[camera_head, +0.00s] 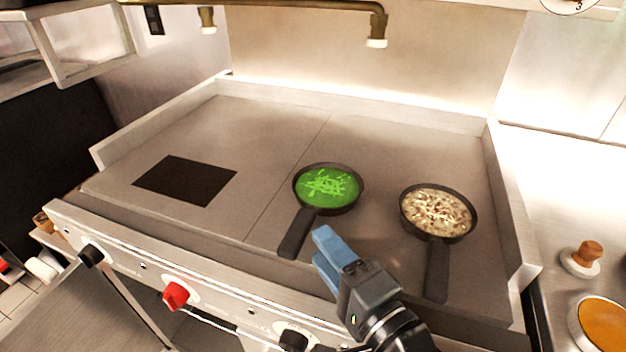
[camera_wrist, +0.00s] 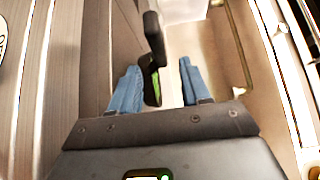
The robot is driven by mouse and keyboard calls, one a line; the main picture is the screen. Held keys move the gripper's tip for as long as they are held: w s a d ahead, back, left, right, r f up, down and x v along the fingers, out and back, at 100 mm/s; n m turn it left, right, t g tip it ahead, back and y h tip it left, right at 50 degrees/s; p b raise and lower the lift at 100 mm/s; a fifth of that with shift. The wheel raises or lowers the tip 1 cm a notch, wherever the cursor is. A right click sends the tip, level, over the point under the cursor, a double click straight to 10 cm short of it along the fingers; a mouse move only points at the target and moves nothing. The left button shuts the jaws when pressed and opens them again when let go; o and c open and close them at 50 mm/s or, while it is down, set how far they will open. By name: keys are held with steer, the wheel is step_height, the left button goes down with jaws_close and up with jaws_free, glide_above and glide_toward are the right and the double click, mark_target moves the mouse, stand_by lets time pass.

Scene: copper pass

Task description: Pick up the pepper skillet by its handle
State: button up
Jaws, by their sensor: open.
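The pepper skillet (camera_head: 297,234) is a dark round pan with bright green strips in it, standing on the steel cooktop with its handle towards the front edge. My gripper (camera_head: 323,254) has blue fingers and is open, just right of this handle in the head view. In the wrist view, the dark skillet handle (camera_wrist: 153,38) and a sliver of green show between the picture positions of my open fingers (camera_wrist: 160,85), nearer the left finger. I see no contact. The skillet's far parts are hidden in the wrist view.
A second dark skillet (camera_head: 437,270) with pale, brown-flecked food stands to the right, its handle also frontward. A dark square plate (camera_head: 187,181) lies at the left of the cooktop. Red and black knobs line the front. A raised steel rim (camera_head: 511,215) bounds the right side.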

mark_target(299, 216)
steer(key=x, duration=0.2)
steer(key=shift+w+a+r+p, duration=0.1)
steer(key=shift+w+a+p, duration=0.05)
steer(key=shift+w+p, duration=0.15)
steer(key=shift+p+x, duration=0.5)
steer(key=shift+x, duration=2.25)
steer(key=shift+s, duration=0.1)
steer(key=shift+c, duration=0.2)
jaws_close()
